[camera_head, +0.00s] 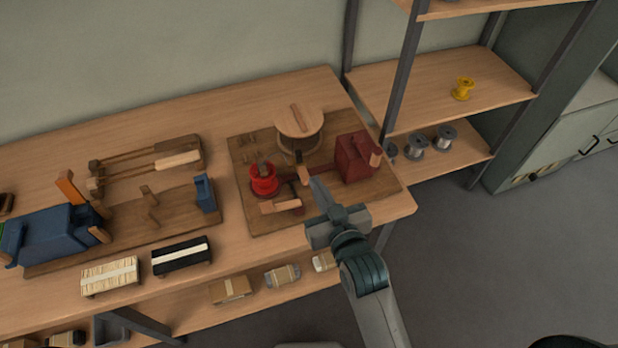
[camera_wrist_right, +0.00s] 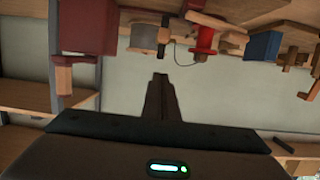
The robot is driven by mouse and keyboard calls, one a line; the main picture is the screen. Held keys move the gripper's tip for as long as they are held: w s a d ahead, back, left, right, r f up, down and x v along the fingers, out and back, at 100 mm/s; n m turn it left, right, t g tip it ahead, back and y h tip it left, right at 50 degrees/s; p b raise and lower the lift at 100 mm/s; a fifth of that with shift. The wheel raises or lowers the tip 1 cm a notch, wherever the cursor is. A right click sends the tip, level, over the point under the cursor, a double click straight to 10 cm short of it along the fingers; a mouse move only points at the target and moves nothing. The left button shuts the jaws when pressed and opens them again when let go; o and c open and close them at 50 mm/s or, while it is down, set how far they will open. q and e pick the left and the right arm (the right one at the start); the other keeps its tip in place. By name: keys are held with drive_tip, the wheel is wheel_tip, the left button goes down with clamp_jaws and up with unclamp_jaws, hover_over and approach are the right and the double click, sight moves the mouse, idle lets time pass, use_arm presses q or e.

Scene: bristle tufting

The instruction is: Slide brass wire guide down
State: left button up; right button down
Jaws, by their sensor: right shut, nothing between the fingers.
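A tufting device stands on a wooden board (camera_head: 240,198) on the bench, with a red cylinder (camera_head: 264,180), a dark red box (camera_head: 354,158) and a wooden-topped spool (camera_head: 299,122). My right gripper (camera_head: 315,183) is shut and empty, its tips over the board between the red cylinder and the dark red box. In the right wrist view the shut fingers (camera_wrist_right: 160,80) are apart from the hardware, with a thin wire running near the red spindle (camera_wrist_right: 204,38). A small tan piece (camera_wrist_right: 163,36) shows by the grey spool; I cannot tell if it is the brass wire guide.
A wooden handle (camera_head: 281,205) lies at the board's front. Left are a blue vise-like device (camera_head: 50,235), a wooden clamp (camera_head: 150,165) and bristle bundles (camera_head: 110,275). A shelf rack (camera_head: 440,85) with spools stands at right. Floor at right is clear.

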sight(304, 175)
drive_tip(key=shift+w+a+f+p, duration=0.3)
drive_tip(key=shift+w+f+p, duration=0.15)
drive_tip(key=shift+w+f, duration=0.5)
drive_tip(key=shift+w+a+f+p, duration=0.3)
drive_tip(key=shift+w+f+p, duration=0.1)
drive_tip(key=shift+w+f, duration=0.55)
drive_tip(key=shift+w+a+f+p, duration=0.3)
drive_tip(key=shift+w+f+p, duration=0.15)
drive_tip(key=shift+w+f, duration=0.5)
wheel_tip(304, 175, down, 4)
drive_tip(key=shift+r+b, duration=0.25)
drive_tip(key=shift+b, duration=0.8)
drive_tip(key=shift+s, duration=0.1)
drive_tip(key=shift+f, duration=0.15)
